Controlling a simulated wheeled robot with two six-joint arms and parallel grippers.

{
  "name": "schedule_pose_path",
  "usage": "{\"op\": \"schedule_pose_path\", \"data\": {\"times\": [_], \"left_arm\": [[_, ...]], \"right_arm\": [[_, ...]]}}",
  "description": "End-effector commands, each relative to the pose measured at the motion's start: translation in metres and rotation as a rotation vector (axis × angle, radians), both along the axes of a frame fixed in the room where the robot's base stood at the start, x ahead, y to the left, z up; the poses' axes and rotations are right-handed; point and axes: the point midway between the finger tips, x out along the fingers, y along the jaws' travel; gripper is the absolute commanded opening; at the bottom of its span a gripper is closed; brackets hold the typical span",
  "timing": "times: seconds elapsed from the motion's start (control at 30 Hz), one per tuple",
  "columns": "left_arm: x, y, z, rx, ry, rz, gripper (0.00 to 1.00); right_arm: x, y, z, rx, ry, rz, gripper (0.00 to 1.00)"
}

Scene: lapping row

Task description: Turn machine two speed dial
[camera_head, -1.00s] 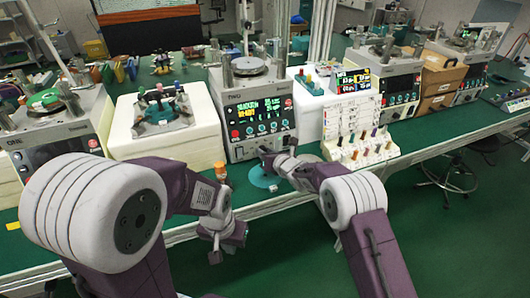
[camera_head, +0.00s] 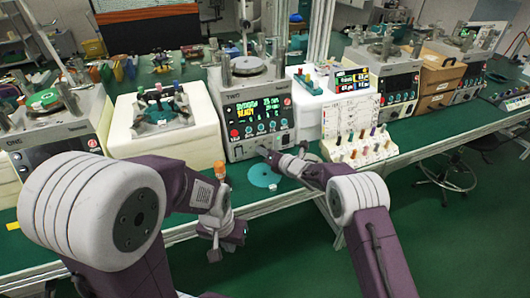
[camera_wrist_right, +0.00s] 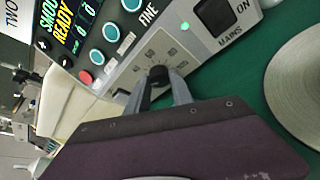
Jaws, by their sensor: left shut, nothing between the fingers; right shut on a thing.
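Machine two (camera_head: 258,112) stands at the middle of the bench, marked TWO, with a lit screen, round buttons and a grey front. In the right wrist view its small black speed dial (camera_wrist_right: 158,74) sits inside an arc of printed marks on the lower panel. My right gripper (camera_wrist_right: 160,84) is shut on this dial, one finger on each side. In the head view this gripper (camera_head: 264,151) reaches the machine's lower front, and the dial is hidden there. My left gripper (camera_head: 214,254) hangs shut and empty in front of the bench edge.
A MAINS switch (camera_wrist_right: 214,14) lies close beside the dial. A teal disc (camera_head: 263,175) and a grey disc (camera_wrist_right: 299,88) lie on the green bench near the right gripper. A white rack with coloured pegs (camera_head: 358,150) stands to the right. An orange-topped item (camera_head: 220,169) is near my left arm.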

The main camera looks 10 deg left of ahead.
Motion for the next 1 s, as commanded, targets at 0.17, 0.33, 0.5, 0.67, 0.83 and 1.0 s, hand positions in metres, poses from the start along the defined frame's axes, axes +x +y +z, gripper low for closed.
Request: {"op": "schedule_pose_path", "data": {"times": [0.17, 0.33, 0.5, 0.67, 0.83, 1.0], "left_arm": [[0.0, 0.0, 0.0, 0.0, 0.0, 0.0, 0.0], [0.0, 0.0, 0.0, 0.0, 0.0, 0.0, 0.0], [0.0, 0.0, 0.0, 0.0, 0.0, 0.0, 0.0], [0.0, 0.0, 0.0, 0.0, 0.0, 0.0, 0.0], [0.0, 0.0, -0.001, 0.0, 0.0, 0.0, 0.0], [0.0, 0.0, -0.002, 0.0, 0.0, 0.0, 0.0]], "right_arm": [[0.001, 0.0, 0.001, 0.001, -0.001, -0.001, 0.0], [0.001, 0.0, 0.001, 0.0, -0.002, -0.001, 0.48], [0.0, 0.0, 0.001, -0.001, -0.001, -0.001, 0.48], [-0.002, -0.004, 0.002, 0.0, -0.002, -0.002, 0.48], [-0.017, -0.02, 0.01, 0.0, -0.001, -0.003, 0.48], [-0.039, -0.045, 0.02, 0.0, -0.001, -0.004, 0.48]]}}
